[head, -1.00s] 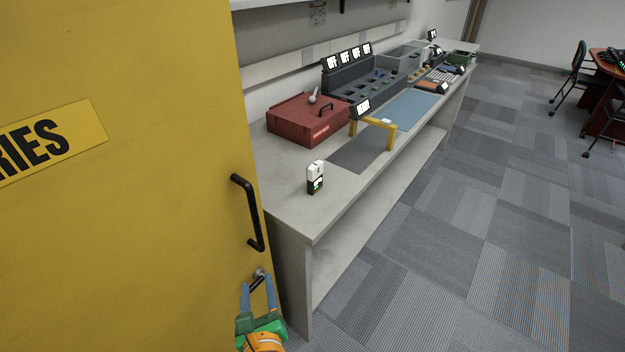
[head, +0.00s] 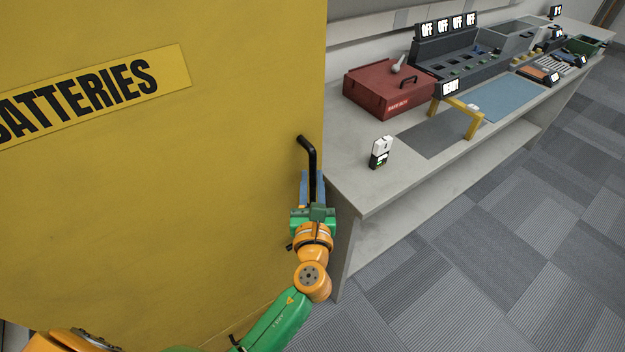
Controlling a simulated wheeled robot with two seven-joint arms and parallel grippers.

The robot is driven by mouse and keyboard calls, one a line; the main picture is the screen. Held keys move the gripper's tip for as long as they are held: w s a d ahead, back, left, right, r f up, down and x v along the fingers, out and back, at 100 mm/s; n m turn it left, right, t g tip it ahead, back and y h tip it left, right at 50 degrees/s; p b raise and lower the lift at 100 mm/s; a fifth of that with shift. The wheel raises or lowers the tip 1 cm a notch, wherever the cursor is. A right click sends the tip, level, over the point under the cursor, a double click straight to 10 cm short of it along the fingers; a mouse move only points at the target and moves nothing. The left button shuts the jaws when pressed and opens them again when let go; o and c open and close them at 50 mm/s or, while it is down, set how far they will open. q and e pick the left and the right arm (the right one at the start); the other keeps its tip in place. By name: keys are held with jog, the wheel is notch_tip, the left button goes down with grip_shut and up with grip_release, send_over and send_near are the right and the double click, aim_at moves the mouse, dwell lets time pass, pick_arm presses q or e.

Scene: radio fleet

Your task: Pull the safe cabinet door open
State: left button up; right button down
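The yellow safe cabinet door (head: 160,190) fills the left of the head view, with a "BATTERIES" label (head: 95,95). Its black bar handle (head: 309,155) stands upright near the door's right edge. My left gripper (head: 312,187) is at the lower part of the handle, its blue fingers pointing up. One finger shows on each side of the bar. The wrist and fingers hide the handle's lower end, and I cannot tell whether the fingers press on it. My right gripper is out of view.
A grey workbench (head: 365,195) stands close to the right of the door edge. It carries a red case (head: 388,92), a small black-and-white device (head: 381,152), a yellow bracket (head: 462,115) and control panels (head: 455,65). Carpeted floor (head: 480,260) is clear at lower right.

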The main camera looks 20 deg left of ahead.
pick_arm(q)
grip_shut()
dwell(1.1)
